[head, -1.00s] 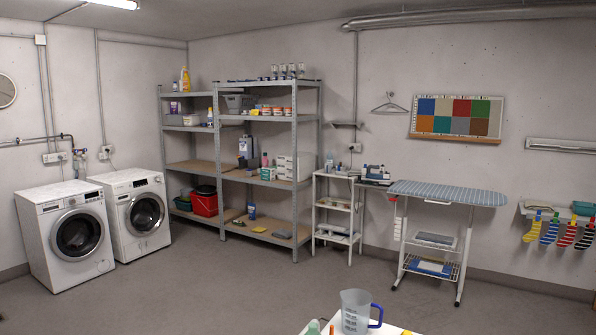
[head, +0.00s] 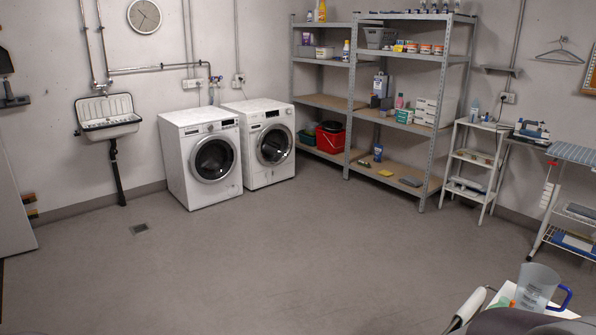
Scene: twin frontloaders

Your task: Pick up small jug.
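A translucent jug with a blue handle (head: 537,286) stands upright at the lower right of the head view. It is on a white surface (head: 507,292), of which only a small part shows. The lower part of the jug is hidden behind a grey shape at the bottom edge that looks like part of my own arm. I see no gripper fingers in this view. Neither gripper shows at the jug.
Two white washing machines (head: 201,157) stand by the wall, right of a sink (head: 107,115). A metal shelf (head: 448,110) holds bottles, boxes and a red bucket (head: 330,138). A small white rack (head: 473,165) and an ironing board (head: 574,153) are at right. The middle floor is clear.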

